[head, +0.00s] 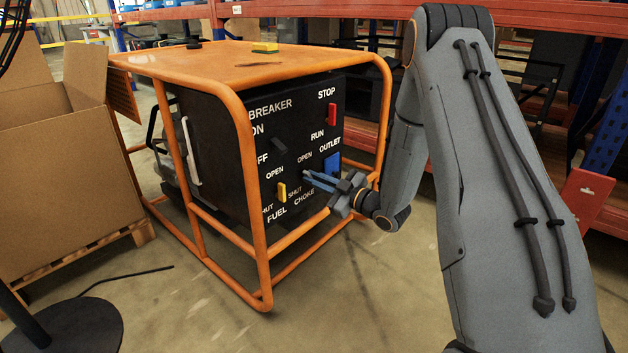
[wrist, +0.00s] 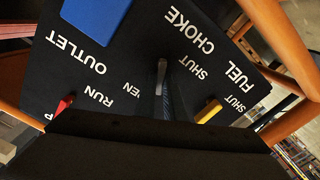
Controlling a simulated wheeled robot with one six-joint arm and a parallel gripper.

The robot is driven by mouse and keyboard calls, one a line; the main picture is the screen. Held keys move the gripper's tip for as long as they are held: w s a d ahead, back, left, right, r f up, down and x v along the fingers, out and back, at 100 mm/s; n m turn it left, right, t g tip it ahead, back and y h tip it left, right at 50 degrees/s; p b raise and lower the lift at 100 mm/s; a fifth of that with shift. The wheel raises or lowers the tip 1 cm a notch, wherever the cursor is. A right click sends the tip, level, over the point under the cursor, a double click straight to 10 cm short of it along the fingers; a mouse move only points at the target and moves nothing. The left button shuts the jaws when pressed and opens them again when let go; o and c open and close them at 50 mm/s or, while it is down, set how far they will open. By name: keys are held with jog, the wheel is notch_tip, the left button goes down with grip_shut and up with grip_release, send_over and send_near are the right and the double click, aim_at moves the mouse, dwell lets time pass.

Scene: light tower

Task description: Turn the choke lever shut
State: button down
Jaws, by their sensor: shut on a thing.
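The choke lever shows in the wrist view as a small grey handle (wrist: 161,72) on the black panel, between its OPEN and SHUT labels. My gripper (head: 308,177) has narrow blue fingers that reach the panel just above the word CHOKE in the head view. The fingers are shut on the choke lever, which they largely hide there. In the wrist view a blue finger lies along the lever, and the dark gripper body covers the bottom. The lever's exact angle is hard to tell.
The black panel (head: 232,125) sits inside an orange tube frame (head: 262,240). A yellow fuel lever (head: 281,192) is close left of my gripper. A red stop/run lever (head: 332,114), a dark on/off lever (head: 279,145) and a blue outlet (head: 332,163) are nearby. A cardboard box (head: 50,165) stands left.

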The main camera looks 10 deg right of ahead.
jog(key=shift+s+n, duration=0.1)
jog(key=shift+n, duration=0.2)
jog(key=n+p, duration=0.2)
jog(key=n, duration=0.2)
jog(key=f+n+p, duration=0.1)
jog(key=n+p, duration=0.1)
jog(key=n, duration=0.1)
jog(key=a+f+n+p, duration=0.1)
jog(key=n+p, duration=0.1)
jog(key=n, duration=0.2)
jog(key=shift+s+n, duration=0.25)
jog(key=shift+n, duration=0.05)
dwell(0.4)
jog(key=c, duration=1.8)
grip_release()
jog(key=shift+c, duration=0.2)
jog(key=shift+d, duration=0.1)
jog(key=shift+s, duration=0.1)
jog(key=p+v, duration=0.2)
jog(key=v, duration=0.5)
jog(key=shift+s+d+p, duration=0.2)
jog(key=shift+s+p, duration=0.05)
jog(key=shift+p, duration=0.1)
